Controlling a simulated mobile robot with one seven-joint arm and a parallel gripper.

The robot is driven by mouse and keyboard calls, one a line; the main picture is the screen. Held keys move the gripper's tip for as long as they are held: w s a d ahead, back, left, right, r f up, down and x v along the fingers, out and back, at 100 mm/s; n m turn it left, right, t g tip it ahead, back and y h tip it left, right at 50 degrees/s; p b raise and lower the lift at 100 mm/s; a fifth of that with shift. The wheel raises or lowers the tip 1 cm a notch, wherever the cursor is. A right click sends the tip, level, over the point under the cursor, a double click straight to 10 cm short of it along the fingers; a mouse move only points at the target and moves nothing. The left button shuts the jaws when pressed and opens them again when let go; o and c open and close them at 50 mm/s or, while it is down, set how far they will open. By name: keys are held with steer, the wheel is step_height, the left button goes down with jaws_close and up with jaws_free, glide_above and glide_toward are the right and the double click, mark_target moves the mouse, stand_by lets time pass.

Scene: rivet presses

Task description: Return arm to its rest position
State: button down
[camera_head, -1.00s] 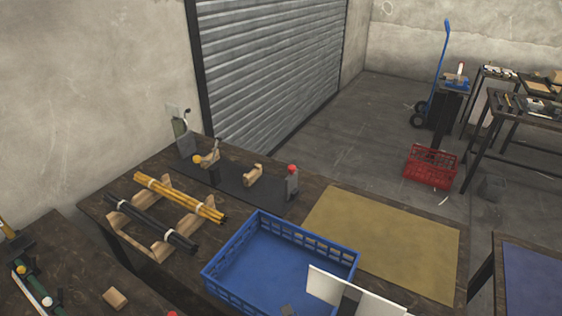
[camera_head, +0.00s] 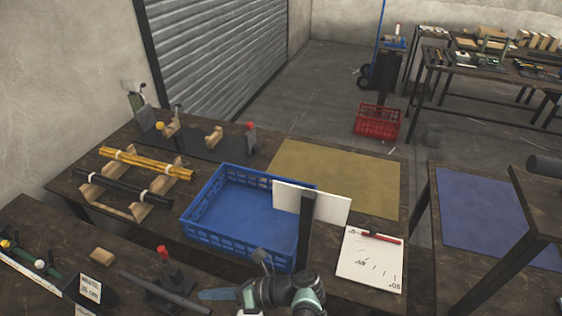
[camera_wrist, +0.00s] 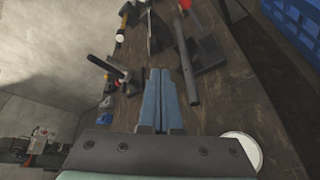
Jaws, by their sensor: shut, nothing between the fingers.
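My gripper (camera_head: 206,295) is at the bottom of the head view, with its fingers pointing left above the near workbench. In the wrist view its two long blue-grey fingers (camera_wrist: 161,72) lie side by side, shut, with nothing seen between them. Part of my arm (camera_head: 285,291) shows behind the fingers, and the rest is cut off by the lower edge. A press with a red knob (camera_head: 163,254) and a dark bar stand on the near bench close to the fingers. The same dark bar (camera_wrist: 188,75) lies just right of the fingertips in the wrist view.
A blue crate (camera_head: 187,237) stands on the far bench beyond my arm. A white board (camera_head: 333,207), a dark post (camera_head: 305,230) and a paper sheet with a red pen (camera_head: 368,270) are right of it. The yellow mat (camera_head: 335,175) and blue mat (camera_head: 485,215) are bare.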

steer(key=w+d+r+n+t+h, duration=0.3)
steer(key=w+d+r+n, duration=0.15)
steer(key=w+r, duration=0.25)
steer(key=w+d+r+n+t+h, duration=0.3)
steer(key=w+d+r+n+t, duration=0.1)
steer(key=w+r+n, duration=0.25)
steer(key=w+d+r+n+t+h, duration=0.2)
steer(key=r+n+t, duration=0.1)
steer(key=r, duration=0.6)
steer(key=w+d+r+n+t+h, duration=0.1)
steer(key=w+d+r+n+t, duration=0.15)
steer(key=r, duration=0.65)
steer(key=s+d+r+n+t+h, duration=0.15)
steer(key=s+r+n+t, duration=0.3)
steer(key=r, duration=0.75)
steer(key=s+d+r+n+t+h, duration=0.1)
steer(key=s+r+n+t+h, duration=0.15)
steer(key=s+r, duration=0.6)
steer(key=s+r+n+t+h, duration=0.1)
steer(key=s+r+n+t, duration=0.4)
steer(key=s+r, duration=0.8)
step_height(320, 180, up, 2)
steer(key=shift+r+t, duration=0.1)
steer(key=shift+t, duration=0.65)
steer(key=shift+s, duration=0.1)
